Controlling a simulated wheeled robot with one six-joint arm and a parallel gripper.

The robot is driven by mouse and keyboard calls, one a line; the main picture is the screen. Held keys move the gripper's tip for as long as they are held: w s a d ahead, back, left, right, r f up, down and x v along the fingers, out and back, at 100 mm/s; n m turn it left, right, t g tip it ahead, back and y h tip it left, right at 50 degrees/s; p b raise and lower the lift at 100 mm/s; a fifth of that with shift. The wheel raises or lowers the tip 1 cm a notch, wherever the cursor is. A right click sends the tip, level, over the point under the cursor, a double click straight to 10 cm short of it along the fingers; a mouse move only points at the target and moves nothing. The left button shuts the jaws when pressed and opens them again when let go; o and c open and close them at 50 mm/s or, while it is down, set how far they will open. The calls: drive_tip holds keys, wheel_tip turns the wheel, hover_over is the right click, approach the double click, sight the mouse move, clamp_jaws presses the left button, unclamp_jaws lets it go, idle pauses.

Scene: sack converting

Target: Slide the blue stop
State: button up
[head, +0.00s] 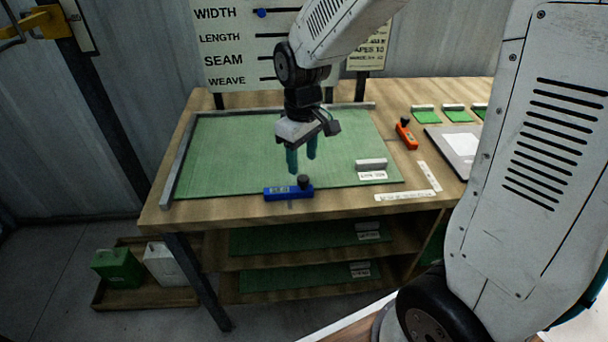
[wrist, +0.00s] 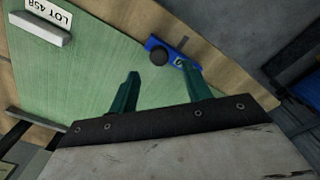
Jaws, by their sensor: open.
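The blue stop (head: 288,192) is a blue bar with a dark round knob on top. It sits at the front edge of the green mat (head: 230,150) on the wooden table. In the wrist view the blue stop (wrist: 174,52) lies beyond my fingertips, nearer the right finger, its dark knob facing up. My gripper (head: 301,168) has two teal fingers pointing down, open and empty, above the mat and just behind the stop. The fingers (wrist: 160,75) also show apart in the wrist view. I see no clear contact with the stop.
An orange stop-like block (head: 406,134) stands right of the mat. A grey bar with a label (head: 371,165) lies on the mat's right part. Rulers (head: 405,196) lie at the front right. Metal rails (head: 178,165) edge the mat's left and back. A board (head: 240,50) stands behind.

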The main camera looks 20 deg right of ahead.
sight(303, 178)
wheel_tip(303, 178, down, 5)
drive_tip(key=shift+s+f, duration=0.1)
drive_tip(key=shift+f, duration=0.1)
